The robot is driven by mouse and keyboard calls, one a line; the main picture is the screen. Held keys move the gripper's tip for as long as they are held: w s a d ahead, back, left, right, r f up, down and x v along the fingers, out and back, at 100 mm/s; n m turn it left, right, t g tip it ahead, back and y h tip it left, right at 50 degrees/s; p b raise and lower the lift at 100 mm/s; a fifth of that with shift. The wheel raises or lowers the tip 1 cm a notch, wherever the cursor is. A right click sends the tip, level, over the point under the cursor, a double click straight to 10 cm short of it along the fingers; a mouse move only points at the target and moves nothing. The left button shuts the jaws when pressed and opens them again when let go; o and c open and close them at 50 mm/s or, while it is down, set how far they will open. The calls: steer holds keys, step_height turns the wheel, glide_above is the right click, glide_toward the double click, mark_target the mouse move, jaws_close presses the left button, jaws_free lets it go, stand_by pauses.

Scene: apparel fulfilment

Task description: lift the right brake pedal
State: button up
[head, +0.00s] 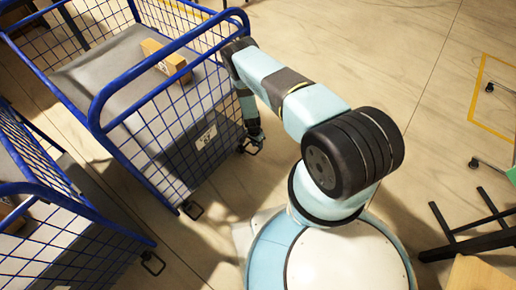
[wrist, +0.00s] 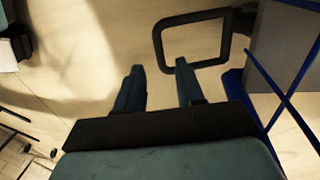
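The right brake pedal (head: 252,150) is a dark open loop low at the right corner of the blue mesh cart (head: 152,137). In the wrist view the pedal (wrist: 190,18) is a black rounded frame beyond my fingertips, joined to the cart at the right. My gripper (head: 257,138) points down beside the cart, just over the pedal. In the wrist view my gripper (wrist: 159,65) is open with nothing between its fingers. The right fingertip overlaps the pedal's near bar in the picture; I cannot tell whether they touch.
The cart's left pedal (head: 192,210) sits at its near corner. A cardboard box (head: 167,61) lies inside the cart. A second blue cart (head: 70,225) stands at the lower left. A dark-legged stand (head: 475,235) is at the right.

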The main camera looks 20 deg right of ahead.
steer(key=shift+w+a+r, duration=0.1)
steer(key=shift+r, duration=0.7)
steer(key=shift+w+a+r, duration=0.1)
steer(key=shift+r, duration=0.7)
